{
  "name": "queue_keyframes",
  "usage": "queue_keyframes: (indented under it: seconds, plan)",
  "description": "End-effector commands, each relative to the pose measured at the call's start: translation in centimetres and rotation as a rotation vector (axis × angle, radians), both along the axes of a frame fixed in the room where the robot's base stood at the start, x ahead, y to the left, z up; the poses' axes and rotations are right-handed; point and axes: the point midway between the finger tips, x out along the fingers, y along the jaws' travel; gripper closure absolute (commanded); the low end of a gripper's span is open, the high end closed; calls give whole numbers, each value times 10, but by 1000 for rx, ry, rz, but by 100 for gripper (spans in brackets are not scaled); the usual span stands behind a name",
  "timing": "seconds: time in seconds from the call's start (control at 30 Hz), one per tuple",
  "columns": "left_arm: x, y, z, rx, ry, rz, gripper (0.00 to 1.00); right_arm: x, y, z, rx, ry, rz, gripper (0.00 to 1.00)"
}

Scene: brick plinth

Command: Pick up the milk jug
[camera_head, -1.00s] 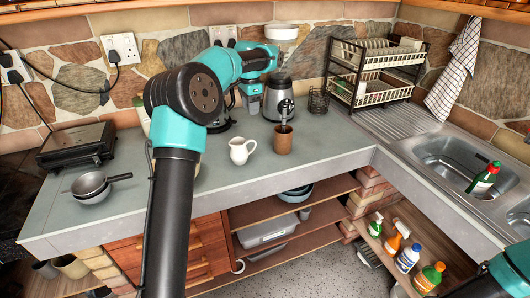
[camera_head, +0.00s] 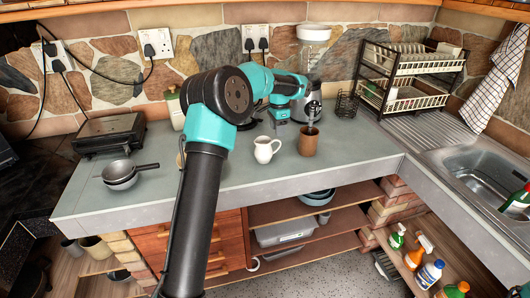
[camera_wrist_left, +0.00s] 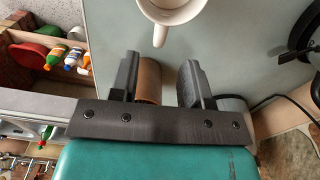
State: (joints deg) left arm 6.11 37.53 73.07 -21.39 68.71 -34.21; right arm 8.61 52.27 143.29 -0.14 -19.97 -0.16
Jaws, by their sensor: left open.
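The milk jug (camera_head: 264,150) is a small white jug with a handle, upright on the grey counter, left of a brown cup (camera_head: 308,142). My left gripper (camera_head: 281,119) is behind the jug, near the wall side of the counter; its fingers are hard to make out there. In the left wrist view the gripper (camera_wrist_left: 160,62) is open with nothing held. The jug (camera_wrist_left: 172,10) shows at the top of that view, past the fingertips and apart from them, its upper part cut off. The brown cup (camera_wrist_left: 149,78) shows partly behind one finger. My right gripper is out of view.
A blender (camera_head: 310,104) stands behind the brown cup. A grey pan (camera_head: 121,173) and a black grill (camera_head: 110,134) are at the left. A dish rack (camera_head: 412,75) and a sink (camera_head: 482,172) are at the right. The counter front of the jug is clear.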

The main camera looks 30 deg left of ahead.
Motion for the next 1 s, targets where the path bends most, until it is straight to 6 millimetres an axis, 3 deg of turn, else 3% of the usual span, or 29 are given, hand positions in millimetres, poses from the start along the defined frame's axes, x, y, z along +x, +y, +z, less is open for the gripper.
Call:
queue_keyframes:
  seconds: [0.2, 0.67, 1.0]
  plan:
    - [0, -1, -28, 0, 1, 0, 57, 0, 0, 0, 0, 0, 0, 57]
    - [0, -1, -35, -1, 1, 0, 57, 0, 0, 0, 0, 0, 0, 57]
    - [3, -3, -76, 0, 1, -1, 57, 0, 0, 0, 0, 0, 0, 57]
